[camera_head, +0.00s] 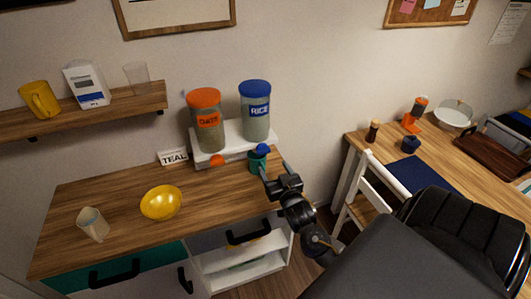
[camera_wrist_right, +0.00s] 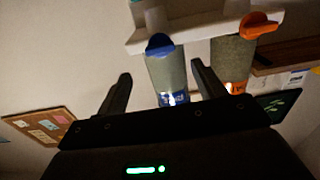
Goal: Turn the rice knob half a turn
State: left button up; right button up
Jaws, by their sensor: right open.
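The rice dispenser (camera_head: 256,113) is a clear canister with a blue lid and a blue RICE label, on a white stand (camera_head: 236,148). My right gripper (camera_head: 275,169) is open and empty, in front of the knob and cup. In the right wrist view, which is upside down, the blue knob (camera_wrist_right: 159,44) shows beyond and between the spread fingers (camera_wrist_right: 162,78), apart from them. My left gripper is out of view.
An orange-lidded dispenser (camera_head: 207,121) with an orange knob (camera_head: 217,161) stands to the left. A TEAL sign (camera_head: 173,157), gold bowl (camera_head: 161,203) and pale cup (camera_head: 93,224) are on the wooden counter. A white chair (camera_head: 371,190) stands at right.

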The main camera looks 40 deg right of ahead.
aim_at(265, 153)
jog(key=p+x, duration=0.2)
jog(key=x, duration=0.6)
jog(key=shift+w+d, duration=0.15)
jog(key=shift+w, duration=0.15)
jog(key=shift+c, duration=0.4)
jog(key=c, duration=0.9)
